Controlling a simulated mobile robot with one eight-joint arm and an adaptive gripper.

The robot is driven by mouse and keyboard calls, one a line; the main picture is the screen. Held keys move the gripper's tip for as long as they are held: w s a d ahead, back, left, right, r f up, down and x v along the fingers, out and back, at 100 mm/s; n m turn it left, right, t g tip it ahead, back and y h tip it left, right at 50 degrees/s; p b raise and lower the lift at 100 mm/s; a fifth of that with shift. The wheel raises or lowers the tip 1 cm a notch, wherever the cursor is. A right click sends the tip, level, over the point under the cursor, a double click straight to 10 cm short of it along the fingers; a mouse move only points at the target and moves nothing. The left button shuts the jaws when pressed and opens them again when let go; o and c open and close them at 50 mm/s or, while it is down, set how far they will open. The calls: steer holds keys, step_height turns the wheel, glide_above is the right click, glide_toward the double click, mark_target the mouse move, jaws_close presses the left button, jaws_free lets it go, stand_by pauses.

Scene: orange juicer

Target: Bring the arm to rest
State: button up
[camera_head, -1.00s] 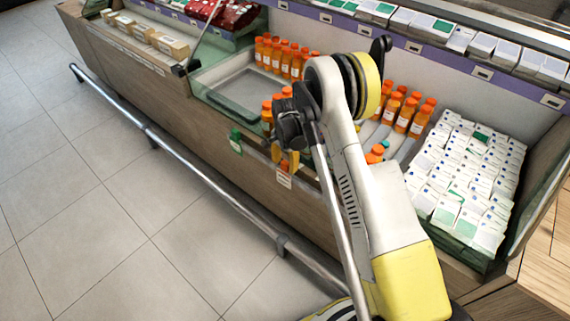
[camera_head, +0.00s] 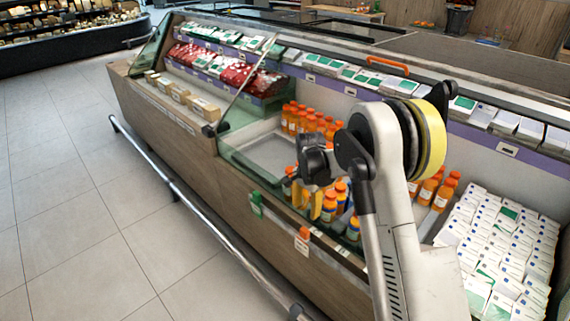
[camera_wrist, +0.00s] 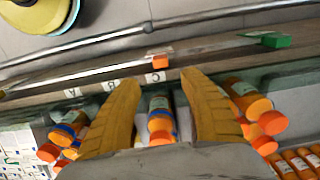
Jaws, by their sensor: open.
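My gripper (camera_head: 311,202) hangs over the front edge of the chilled case in the head view, with its two yellow fingers pointing down. In the wrist view my gripper (camera_wrist: 160,82) has its fingers spread apart. A bottle with an orange cap (camera_wrist: 160,122) shows in the gap between them, but I see no finger closed on it. My arm is bent, with its elbow raised over the case. Part of the gripper is hidden behind its own dark wrist in the head view.
Orange juice bottles (camera_head: 290,118) stand in the case, some close around my gripper. White cartons (camera_head: 505,235) fill the right bin. An empty tray (camera_head: 262,155) lies to the left. A metal rail (camera_head: 190,205) runs along the front. The tiled floor (camera_head: 75,190) is clear.

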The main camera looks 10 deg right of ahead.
steer(key=s+r+n+t, duration=0.2)
steer(key=s+r, duration=0.4)
steer(key=r, duration=0.4)
steer(key=s+r+n+t, duration=0.1)
steer(key=s+r+n, duration=0.2)
steer(key=s+r, duration=0.5)
steer(key=s+r+n+t, duration=0.2)
steer(key=s+n, duration=0.1)
steer(key=s, duration=0.5)
steer(key=s+d+r+n+t, duration=0.1)
steer(key=s+r+n+t, duration=0.1)
steer(key=s, duration=0.7)
steer(key=shift+d+r+n, duration=0.2)
steer(key=shift+r+n, duration=0.2)
steer(key=shift+r, duration=0.2)
steer(key=shift+s, duration=0.1)
